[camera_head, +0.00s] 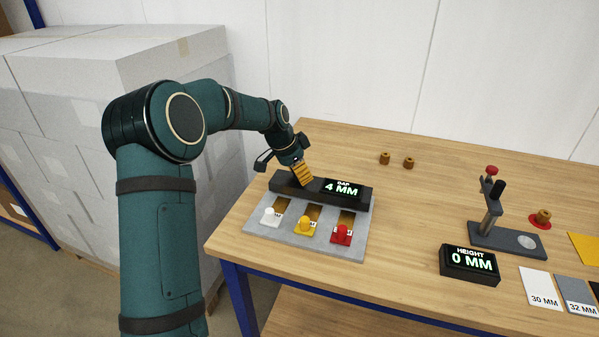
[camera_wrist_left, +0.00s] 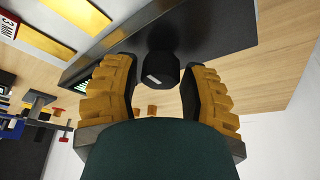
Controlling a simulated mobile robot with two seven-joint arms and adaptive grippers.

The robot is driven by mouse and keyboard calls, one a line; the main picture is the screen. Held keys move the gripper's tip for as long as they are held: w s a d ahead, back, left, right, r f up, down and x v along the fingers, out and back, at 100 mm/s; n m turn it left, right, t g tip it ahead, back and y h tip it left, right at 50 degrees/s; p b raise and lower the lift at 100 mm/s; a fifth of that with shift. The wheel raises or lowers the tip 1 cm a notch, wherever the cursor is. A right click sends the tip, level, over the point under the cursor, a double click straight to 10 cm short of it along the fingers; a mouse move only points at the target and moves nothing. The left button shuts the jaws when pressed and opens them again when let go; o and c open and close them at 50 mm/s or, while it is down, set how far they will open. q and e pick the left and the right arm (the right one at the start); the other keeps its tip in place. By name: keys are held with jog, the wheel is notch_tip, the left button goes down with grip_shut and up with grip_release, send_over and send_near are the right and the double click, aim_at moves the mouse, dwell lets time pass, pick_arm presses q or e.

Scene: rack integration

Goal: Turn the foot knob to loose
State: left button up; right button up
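A dark round knob (camera_wrist_left: 160,68) with a pale mark on its face stands at the dark bar (camera_wrist_left: 210,35) in the left wrist view. I take it for the foot knob. My left gripper (camera_wrist_left: 159,75) has its yellow ribbed fingers on either side of this knob, very close to it. Whether the pads press on it I cannot tell. In the head view the left gripper (camera_head: 300,172) is at the left part of the dark gap bar (camera_head: 358,198), whose display reads "GAP 4 MM". The knob is hidden there. My right gripper is not in view.
A grey plate (camera_head: 318,243) in front of the bar carries white, yellow and red pieces. To the right are a "HEIGHT 0 MM" display (camera_head: 470,264), a small stand (camera_head: 508,238) and flat cards (camera_head: 541,290). White boxes (camera_head: 190,50) are stacked left of the table.

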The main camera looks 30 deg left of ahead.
pick_arm(q)
grip_shut()
